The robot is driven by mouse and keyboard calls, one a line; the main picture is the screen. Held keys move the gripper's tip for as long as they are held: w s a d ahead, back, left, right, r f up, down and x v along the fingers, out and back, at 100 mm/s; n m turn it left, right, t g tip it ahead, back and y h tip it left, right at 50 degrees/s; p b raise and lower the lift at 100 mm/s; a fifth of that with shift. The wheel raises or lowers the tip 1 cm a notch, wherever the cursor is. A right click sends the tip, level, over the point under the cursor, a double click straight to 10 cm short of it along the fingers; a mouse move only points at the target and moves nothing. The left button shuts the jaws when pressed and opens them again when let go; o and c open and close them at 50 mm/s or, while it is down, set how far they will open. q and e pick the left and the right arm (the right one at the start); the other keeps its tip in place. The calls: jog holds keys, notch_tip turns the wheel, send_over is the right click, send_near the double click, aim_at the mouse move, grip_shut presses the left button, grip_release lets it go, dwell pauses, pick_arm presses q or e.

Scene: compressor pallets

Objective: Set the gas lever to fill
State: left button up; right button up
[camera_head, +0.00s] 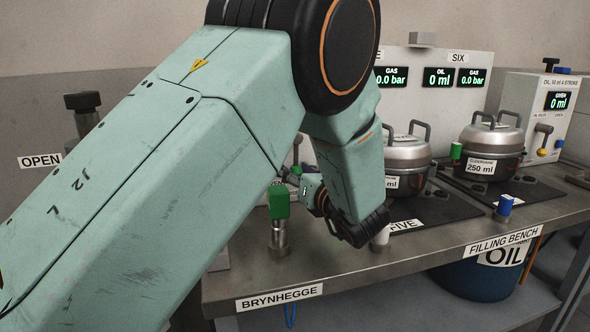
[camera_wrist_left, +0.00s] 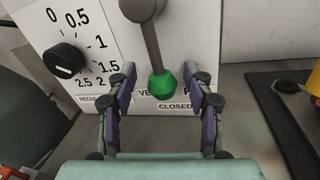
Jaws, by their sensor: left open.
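In the left wrist view, a lever with a grey shaft and a green knob (camera_wrist_left: 161,85) hangs down in front of a white panel. Its knob is close to a label reading CLOSED; other labels beside it are partly hidden by my fingers. My left gripper (camera_wrist_left: 160,74) is open, with one finger on each side of the knob and visible gaps between. In the head view, my left arm covers much of the picture, and my left gripper (camera_head: 311,190) shows only partly beyond the wrist. The lever cannot be made out there. My right gripper is not in view.
A black dial (camera_wrist_left: 65,60) sits left of the lever. On the steel filling bench (camera_head: 345,267) stand a green-topped post (camera_head: 279,203), a lidded pot (camera_head: 492,142) marked 250 ml and another pot (camera_head: 407,152). A blue oil drum (camera_head: 478,278) stands below.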

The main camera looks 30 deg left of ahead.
pick_arm(q)
jog(key=shift+w+f, duration=0.15)
jog(key=shift+w, duration=0.05)
jog(key=c, duration=0.4)
jog(key=shift+s, duration=0.15)
jog(key=c, duration=0.3)
grip_shut()
